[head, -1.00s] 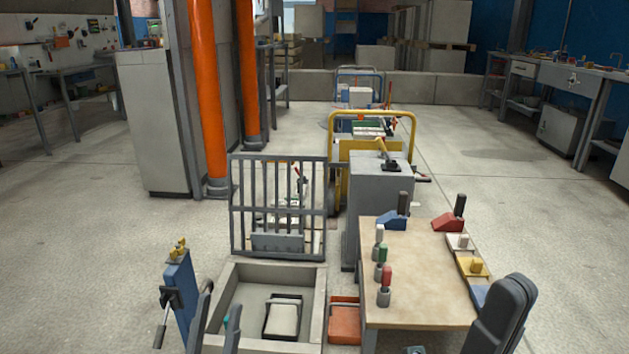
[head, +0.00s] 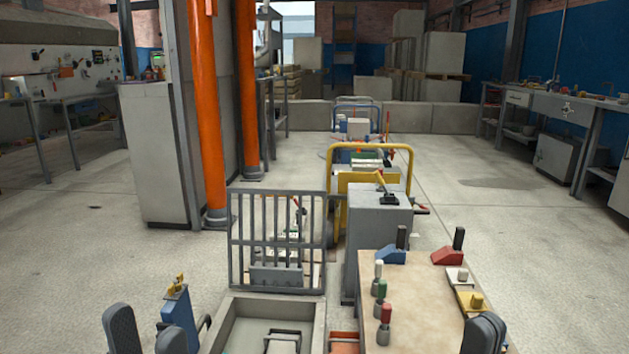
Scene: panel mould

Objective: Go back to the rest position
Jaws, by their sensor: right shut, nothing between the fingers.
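My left gripper (head: 148,333) shows at the bottom left of the head view. Its two dark fingers stand apart with nothing seen between them, left of the mould box. A blue post with a yellow top (head: 178,310) stands close behind and to the right of it. My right gripper (head: 485,332) is at the bottom right, in front of the wooden table's right edge. Its dark fingers are together and empty. Both arms are mostly out of view below.
The grey mould box (head: 225,325) has an upright barred gate (head: 278,240) behind it. The wooden table (head: 420,300) holds several coloured handles and blocks. A grey cabinet (head: 378,240) stands behind the table. Open floor lies to the left and right.

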